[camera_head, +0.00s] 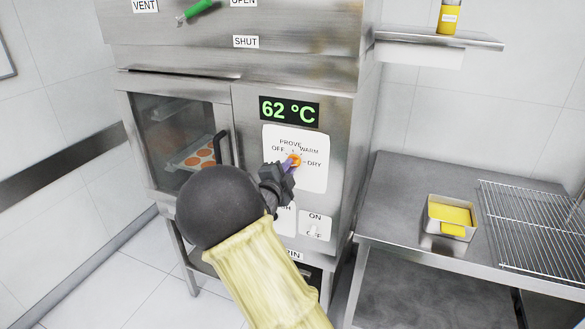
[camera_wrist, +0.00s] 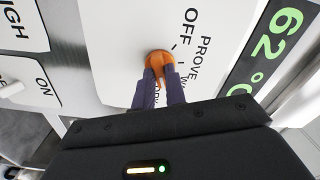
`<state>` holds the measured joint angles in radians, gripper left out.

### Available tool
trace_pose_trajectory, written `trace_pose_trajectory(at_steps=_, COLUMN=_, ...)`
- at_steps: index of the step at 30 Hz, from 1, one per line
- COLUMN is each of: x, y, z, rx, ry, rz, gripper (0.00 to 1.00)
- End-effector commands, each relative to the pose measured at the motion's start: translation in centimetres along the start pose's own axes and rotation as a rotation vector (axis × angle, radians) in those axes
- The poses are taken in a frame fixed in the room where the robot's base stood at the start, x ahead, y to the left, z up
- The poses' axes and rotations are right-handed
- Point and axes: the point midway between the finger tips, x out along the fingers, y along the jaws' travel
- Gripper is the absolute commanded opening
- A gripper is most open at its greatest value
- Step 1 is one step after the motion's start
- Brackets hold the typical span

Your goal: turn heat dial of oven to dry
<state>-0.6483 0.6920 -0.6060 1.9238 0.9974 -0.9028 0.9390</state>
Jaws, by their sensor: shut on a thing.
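The heat dial (camera_head: 294,159) is a small orange knob on a white panel (camera_head: 312,178) marked OFF, PROVE, WARM and DRY, on the front of the steel oven (camera_head: 340,130). My gripper (camera_head: 286,167) is at the panel, its purple fingers shut on the dial. In the wrist view the orange dial (camera_wrist: 158,58) sits between the fingertips (camera_wrist: 157,75). The fingers and gripper body cover part of the dial and some lettering, so I cannot tell which mark the dial points at. The display (camera_head: 289,110) above reads 62 °C.
An ON switch (camera_head: 314,231) is below the dial panel, partly beside my arm. The oven door with a dark handle (camera_head: 221,148) is to the left, a tray of round items behind its glass. A steel table (camera_head: 400,215) with a yellow-filled tin (camera_head: 450,216) and wire rack (camera_head: 530,225) stands right.

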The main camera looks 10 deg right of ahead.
Motion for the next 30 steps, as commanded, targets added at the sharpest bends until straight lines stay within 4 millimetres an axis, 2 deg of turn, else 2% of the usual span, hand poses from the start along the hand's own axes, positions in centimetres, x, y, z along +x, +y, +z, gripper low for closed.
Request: trace_pose_trajectory(at_steps=30, x=-0.02, y=0.26, z=0.12, rx=0.237, ry=-0.001, rz=0.001, gripper=0.0)
